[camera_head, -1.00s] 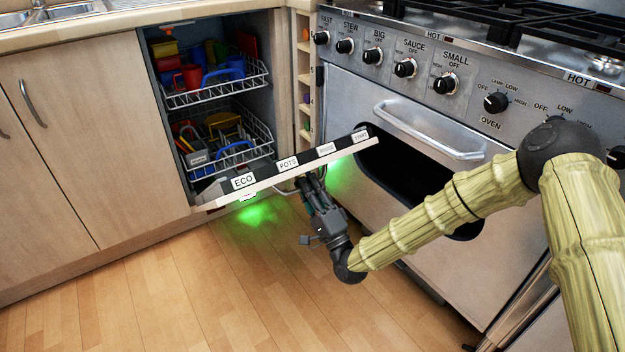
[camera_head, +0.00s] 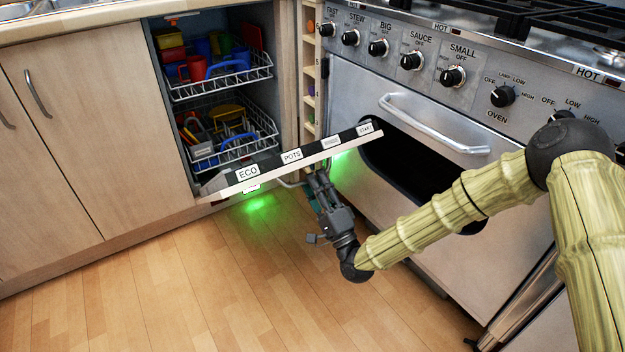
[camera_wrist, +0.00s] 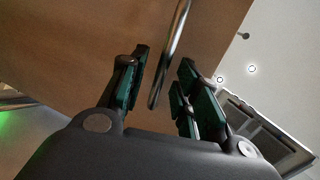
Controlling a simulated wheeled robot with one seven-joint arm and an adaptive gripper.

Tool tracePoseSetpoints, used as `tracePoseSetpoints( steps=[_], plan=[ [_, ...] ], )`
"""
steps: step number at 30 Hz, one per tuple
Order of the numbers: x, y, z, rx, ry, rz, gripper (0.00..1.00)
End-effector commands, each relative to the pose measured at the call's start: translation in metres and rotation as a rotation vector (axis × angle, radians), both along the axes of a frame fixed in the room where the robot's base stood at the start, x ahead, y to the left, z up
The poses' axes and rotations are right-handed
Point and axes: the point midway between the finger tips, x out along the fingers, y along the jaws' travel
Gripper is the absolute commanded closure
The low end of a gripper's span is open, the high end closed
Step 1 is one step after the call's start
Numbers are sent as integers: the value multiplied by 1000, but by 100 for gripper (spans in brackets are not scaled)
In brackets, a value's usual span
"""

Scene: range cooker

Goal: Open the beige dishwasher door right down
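The beige dishwasher door (camera_head: 300,163) is partly open and tilted out from the cabinet. Its dark top edge bears white labels, including ECO and POTS. In the wrist view its outer face (camera_wrist: 85,40) is a plain brown panel. A thin metal handle (camera_wrist: 174,50) stands out from that face and also shows just below the top edge in the head view (camera_head: 288,184). My gripper (camera_head: 316,178) is at the outer side of the door, under its top edge. In the wrist view my gripper (camera_wrist: 166,88) has its fingers apart, with the handle between them and gaps visible on both sides.
Inside the dishwasher are an upper rack (camera_head: 218,83) and a lower rack (camera_head: 235,142) with colourful dishes. The range cooker (camera_head: 355,90) stands close on the right, with a protruding oven handle (camera_head: 430,125) near my arm. The wooden floor (camera_head: 200,290) before the door is clear.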

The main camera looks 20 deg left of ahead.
Motion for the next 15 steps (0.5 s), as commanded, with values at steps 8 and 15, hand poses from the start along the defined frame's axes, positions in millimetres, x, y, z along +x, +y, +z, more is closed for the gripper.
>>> tracePoseSetpoints(
  steps=[8, 15],
  plan=[
    [-20, -27, -23, -1, 3, 1, 68],
    [-29, -40, -33, 0, 2, 1, 68]
  ],
)
